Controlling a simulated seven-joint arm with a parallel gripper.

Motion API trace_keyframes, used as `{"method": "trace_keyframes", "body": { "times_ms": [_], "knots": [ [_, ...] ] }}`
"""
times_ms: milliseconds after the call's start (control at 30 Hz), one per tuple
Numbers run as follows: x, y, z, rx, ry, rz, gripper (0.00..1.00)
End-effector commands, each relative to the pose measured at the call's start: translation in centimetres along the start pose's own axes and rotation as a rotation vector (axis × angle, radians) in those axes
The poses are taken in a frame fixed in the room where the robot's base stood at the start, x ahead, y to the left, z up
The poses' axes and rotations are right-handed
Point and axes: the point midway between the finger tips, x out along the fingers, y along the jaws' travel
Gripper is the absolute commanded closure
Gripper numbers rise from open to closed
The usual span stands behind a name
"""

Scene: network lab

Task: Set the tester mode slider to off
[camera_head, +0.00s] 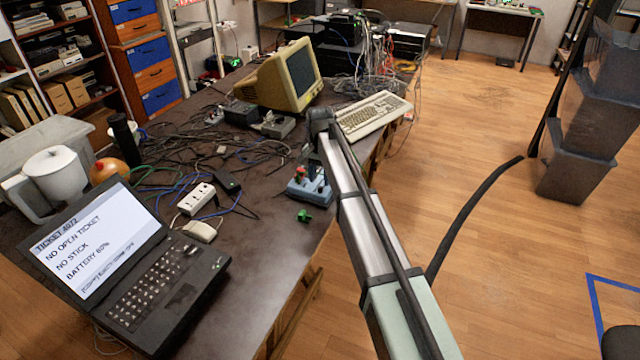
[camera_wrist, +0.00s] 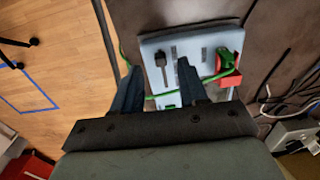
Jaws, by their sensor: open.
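The tester (camera_head: 296,190) is a light-blue box on the dark table, near its right edge. In the wrist view its pale face (camera_wrist: 227,40) shows several slots. A dark slider knob (camera_wrist: 161,60) stands near the upper end of the left slot. My gripper (camera_wrist: 157,75) is open, with one dark finger left of the knob and the other to its right. I cannot tell whether either finger touches it. The right finger covers part of the face. In the head view my arm partly hides the tester, and the fingertips are not clear. Mode markings are not readable.
A red block with a green piece (camera_wrist: 226,62) sits at the tester's right side. A green cable crosses below the slots. A green object (camera_head: 304,215) lies on the table in front. A keyboard (camera_head: 372,115), monitor (camera_head: 290,75), laptop (camera_head: 160,290) and tangled cables surround it.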

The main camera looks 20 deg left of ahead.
Motion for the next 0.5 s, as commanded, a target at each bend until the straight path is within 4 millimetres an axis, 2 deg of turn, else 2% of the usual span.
{"method": "trace_keyframes", "body": {
  "times_ms": [200,500],
  "knots": [
    [-4.6,-0.1,-0.1,0.000,0.001,-0.001,0.57],
    [-8.9,-0.1,0.0,0.000,0.000,-0.001,0.57]
  ]
}}
